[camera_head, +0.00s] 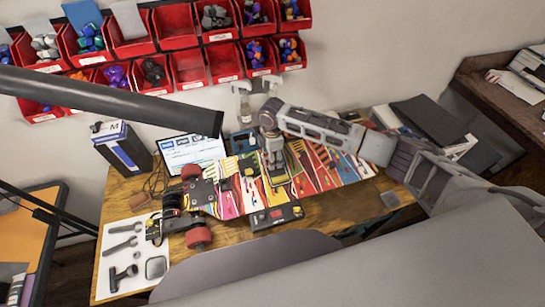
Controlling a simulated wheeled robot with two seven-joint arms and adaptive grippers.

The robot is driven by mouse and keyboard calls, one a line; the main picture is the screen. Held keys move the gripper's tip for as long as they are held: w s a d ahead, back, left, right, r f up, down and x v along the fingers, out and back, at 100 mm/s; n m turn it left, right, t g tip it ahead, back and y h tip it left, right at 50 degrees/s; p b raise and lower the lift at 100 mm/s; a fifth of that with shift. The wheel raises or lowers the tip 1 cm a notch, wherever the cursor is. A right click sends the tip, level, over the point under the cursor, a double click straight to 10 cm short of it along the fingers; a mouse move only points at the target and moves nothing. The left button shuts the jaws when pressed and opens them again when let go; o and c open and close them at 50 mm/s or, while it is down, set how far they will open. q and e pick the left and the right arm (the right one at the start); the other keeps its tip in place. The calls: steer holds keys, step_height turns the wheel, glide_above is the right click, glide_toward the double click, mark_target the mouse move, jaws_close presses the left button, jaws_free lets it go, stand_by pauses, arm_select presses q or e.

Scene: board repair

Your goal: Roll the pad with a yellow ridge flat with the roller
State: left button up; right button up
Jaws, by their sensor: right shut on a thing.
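My right gripper (275,168) comes in from the right and points down over the colourful striped board (330,165) on the table. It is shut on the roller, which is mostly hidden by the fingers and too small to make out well. Yellow shows on the board just below and beside the fingers. Pale striped pads (230,165) lie at the board's left part, left of the gripper. Which one has the yellow ridge I cannot tell for sure. My left gripper is not in view.
Red wheels (198,237) sit at the board's left end. A white mat (112,262) with wrenches and a T-shaped tool lies at front left.

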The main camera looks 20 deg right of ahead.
steer(key=shift+f, duration=0.15)
steer(key=shift+w, duration=1.4)
steer(key=shift+s, duration=0.1)
steer(key=shift+s+r, duration=0.15)
steer(key=shift+s, duration=0.55)
steer(key=shift+s+r, duration=0.1)
steer(key=shift+s, duration=0.55)
steer(key=shift+s+d+f, duration=0.1)
steer(key=shift+s+f, duration=0.05)
steer(key=shift+s, duration=1.5)
